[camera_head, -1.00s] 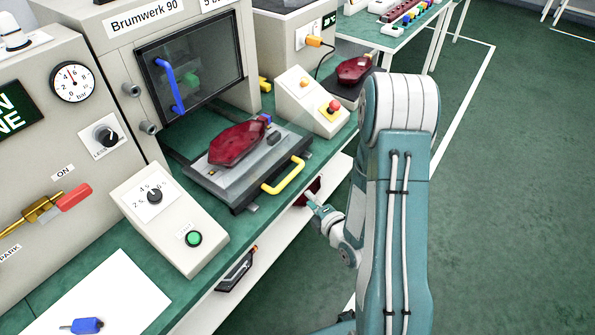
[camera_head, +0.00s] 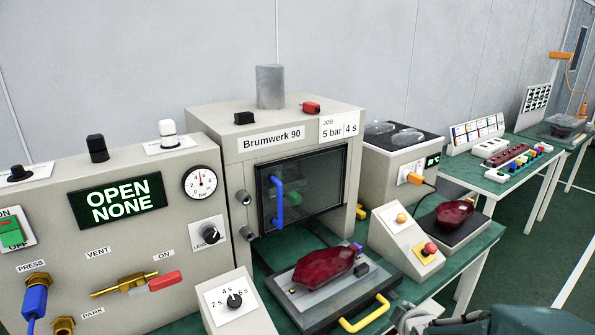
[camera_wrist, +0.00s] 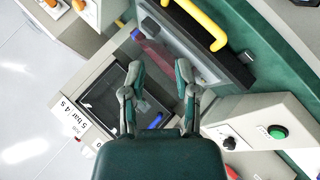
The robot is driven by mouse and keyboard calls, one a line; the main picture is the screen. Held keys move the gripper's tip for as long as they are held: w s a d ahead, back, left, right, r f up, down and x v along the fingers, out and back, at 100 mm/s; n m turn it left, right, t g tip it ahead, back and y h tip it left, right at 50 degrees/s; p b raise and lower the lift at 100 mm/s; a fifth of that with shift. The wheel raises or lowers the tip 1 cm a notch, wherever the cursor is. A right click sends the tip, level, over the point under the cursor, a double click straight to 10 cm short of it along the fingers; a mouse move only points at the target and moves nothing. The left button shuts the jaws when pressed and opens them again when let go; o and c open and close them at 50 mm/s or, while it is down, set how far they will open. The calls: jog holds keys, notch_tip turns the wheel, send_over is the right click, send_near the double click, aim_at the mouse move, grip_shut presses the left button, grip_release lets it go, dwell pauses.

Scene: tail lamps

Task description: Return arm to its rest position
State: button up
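My gripper (camera_wrist: 160,74) shows in the wrist view with its two fingers apart and nothing between them. Behind the fingers are the dark door window of the Brumwerk 90 machine and the tray with a red lamp, some distance away. In the head view, teal and grey parts of my arm are folded low at the bottom right edge. My gripper itself cannot be made out there. A red tail lamp (camera_head: 323,268) lies on the grey tray (camera_head: 345,302) in front of the machine. It also shows partly in the wrist view (camera_wrist: 155,54).
The Brumwerk 90 machine (camera_head: 225,128) stands behind the tray. A yellow handle (camera_head: 365,315) sticks out at the tray's front. A button box (camera_head: 405,240) and a second red lamp (camera_head: 454,213) on a dark plate stand to the right. Green floor (camera_head: 525,257) is free at right.

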jog(key=s+a+r+m+g, duration=0.2)
jog(key=s+r+m, duration=0.3)
jog(key=s, duration=0.4)
jog(key=s+a+r+m+g+y, duration=0.1)
jog(key=s+a+r+m, duration=0.4)
jog(key=s, duration=0.5)
jog(key=shift+s+r+m+g, duration=0.15)
jog(key=shift+r+m+g, duration=0.45)
jog(key=shift+r+g, duration=0.35)
